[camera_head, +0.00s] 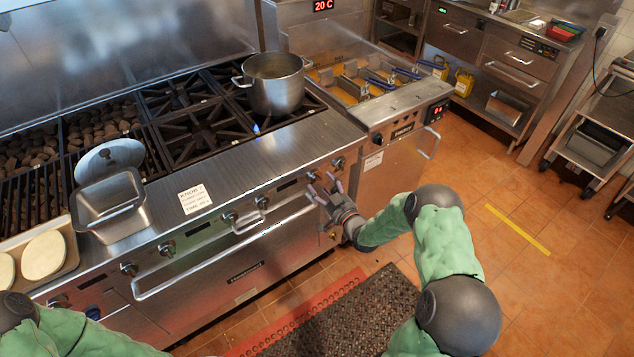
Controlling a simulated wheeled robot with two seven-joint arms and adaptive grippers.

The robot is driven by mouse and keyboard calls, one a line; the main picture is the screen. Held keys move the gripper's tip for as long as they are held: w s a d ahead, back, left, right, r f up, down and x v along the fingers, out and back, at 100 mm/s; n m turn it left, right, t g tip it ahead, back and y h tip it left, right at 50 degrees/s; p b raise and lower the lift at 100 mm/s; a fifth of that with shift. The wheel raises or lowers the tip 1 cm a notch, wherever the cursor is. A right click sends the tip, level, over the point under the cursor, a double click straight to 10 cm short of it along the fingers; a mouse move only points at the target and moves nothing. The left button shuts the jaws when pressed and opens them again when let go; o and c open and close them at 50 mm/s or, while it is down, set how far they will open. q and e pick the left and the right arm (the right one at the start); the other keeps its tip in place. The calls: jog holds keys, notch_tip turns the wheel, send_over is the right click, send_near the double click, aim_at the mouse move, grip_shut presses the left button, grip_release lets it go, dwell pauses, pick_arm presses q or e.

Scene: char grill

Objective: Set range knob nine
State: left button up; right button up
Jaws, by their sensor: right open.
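The steel range has a row of dark round knobs along its sloped front panel (200,232). At the right end are a knob (338,162) and another knob (312,176) just left of it. Further left are a knob (230,217) and a knob (167,248), among several others. No readable number shows which is nine. Contact with a knob cannot be told. My left arm shows at the bottom left, its gripper out of view.
A steel pot (275,92) stands on the burners at the back right. A notice (195,198), a steel pan (108,205) and a lid sit on the range's left part. An oven handle (225,252) runs below the knobs. A fryer (395,105) adjoins on the right.

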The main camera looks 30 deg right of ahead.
aim_at(318, 179)
jog(key=shift+w+b, duration=0.35)
jog(key=shift+w, duration=1.5)
jog(key=c, duration=1.1)
